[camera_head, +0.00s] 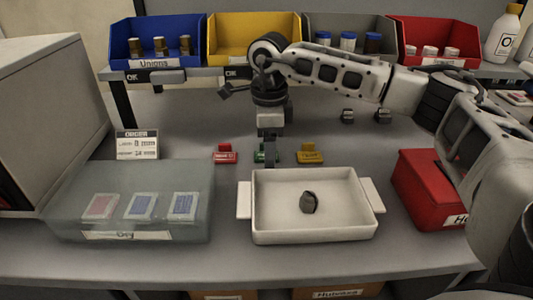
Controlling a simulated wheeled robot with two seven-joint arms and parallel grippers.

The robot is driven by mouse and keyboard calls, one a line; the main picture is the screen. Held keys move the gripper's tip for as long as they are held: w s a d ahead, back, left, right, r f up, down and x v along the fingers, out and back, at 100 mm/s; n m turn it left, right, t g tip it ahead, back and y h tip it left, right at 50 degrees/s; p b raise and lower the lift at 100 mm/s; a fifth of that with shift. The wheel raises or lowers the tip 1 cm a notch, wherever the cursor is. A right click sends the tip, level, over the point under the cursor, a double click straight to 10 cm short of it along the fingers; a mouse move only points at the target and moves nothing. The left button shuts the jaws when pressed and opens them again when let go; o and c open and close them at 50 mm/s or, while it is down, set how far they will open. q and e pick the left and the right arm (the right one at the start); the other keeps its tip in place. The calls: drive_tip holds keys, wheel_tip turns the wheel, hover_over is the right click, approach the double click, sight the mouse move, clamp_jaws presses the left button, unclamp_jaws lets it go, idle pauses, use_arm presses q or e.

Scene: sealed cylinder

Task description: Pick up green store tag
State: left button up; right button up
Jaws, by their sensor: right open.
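The green store tag (259,157) stands on the table between a red tag (225,155) and a yellow tag (310,155), behind the white tray. My right gripper (270,150) points down over the green tag, with its fingers right at it. It is open. The fingers hide part of the green tag, and I cannot tell whether they touch it. My left gripper is not in view.
A white tray (262,236) holding a dark stone-like object (308,203) stands just in front. A translucent bin (90,222) with several packets is left, a red box (420,195) right. Colored bins (240,37) line the back shelf. An order card (137,144) stands left.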

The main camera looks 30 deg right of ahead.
drive_tip(key=c, duration=1.1)
drive_tip(key=shift+o, duration=0.2)
drive_tip(key=shift+r, duration=0.1)
